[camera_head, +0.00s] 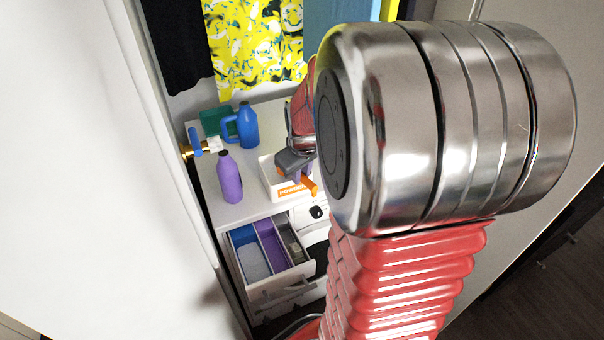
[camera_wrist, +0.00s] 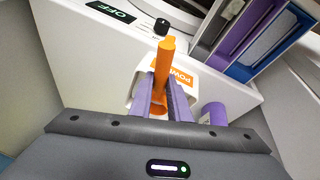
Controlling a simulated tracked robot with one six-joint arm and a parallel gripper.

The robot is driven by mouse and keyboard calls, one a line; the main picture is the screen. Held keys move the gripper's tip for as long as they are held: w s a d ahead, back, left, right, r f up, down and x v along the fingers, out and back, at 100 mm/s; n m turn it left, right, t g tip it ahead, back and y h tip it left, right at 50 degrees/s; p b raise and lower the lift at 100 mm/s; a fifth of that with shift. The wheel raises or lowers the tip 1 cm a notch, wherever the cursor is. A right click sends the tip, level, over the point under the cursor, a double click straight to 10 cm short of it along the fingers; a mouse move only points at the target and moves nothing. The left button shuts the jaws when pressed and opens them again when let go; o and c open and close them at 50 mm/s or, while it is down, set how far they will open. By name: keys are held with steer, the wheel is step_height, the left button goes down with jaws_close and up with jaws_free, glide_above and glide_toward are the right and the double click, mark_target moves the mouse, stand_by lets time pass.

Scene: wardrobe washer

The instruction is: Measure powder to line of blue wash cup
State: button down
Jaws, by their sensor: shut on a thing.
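My gripper (camera_head: 295,163) is shut on an orange scoop (camera_head: 307,186); the wrist view shows the scoop's handle (camera_wrist: 166,62) between its purple fingers (camera_wrist: 161,92). The gripper and scoop are at the white powder box (camera_head: 279,186), which stands on the white washer top. The box's orange label also shows in the wrist view (camera_wrist: 184,77). The scoop's bowl and its contents are mostly hidden. The open washer drawer (camera_head: 262,236) lies below, with a blue compartment (camera_head: 249,254) and a purple compartment (camera_head: 272,247). I cannot tell which part is the blue wash cup.
A purple bottle (camera_head: 230,178) and a blue jug (camera_head: 246,127) stand on the washer top, near a brass tap (camera_head: 188,151). A green thing (camera_head: 213,120) stands behind. A white wall (camera_head: 90,180) closes off the left. A black knob (camera_wrist: 162,26) is on the washer front.

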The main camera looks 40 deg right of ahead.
steer(key=shift+w+r+g, duration=0.15)
steer(key=shift+w+g, duration=0.45)
steer(key=shift+w, duration=0.1)
steer(key=shift+w+r+g, duration=0.15)
steer(key=shift+w+g, duration=0.45)
steer(key=shift+w, duration=0.05)
steer(key=shift+w+r+g, duration=0.2)
steer(key=shift+w+g, duration=0.3)
steer(key=shift+g, duration=0.6)
steer(key=shift+w+f+n+g, duration=0.3)
steer(key=shift+w+f+g, duration=0.2)
steer(key=shift+g, duration=0.4)
steer(key=shift+w+d+r+g, duration=0.1)
steer(key=shift+w+r+g, duration=0.15)
steer(key=shift+w+g, duration=0.5)
steer(key=shift+w+r+g, duration=0.25)
steer(key=shift+w+g, duration=0.2)
steer(key=shift+g, duration=0.6)
steer(key=shift+s, duration=0.15)
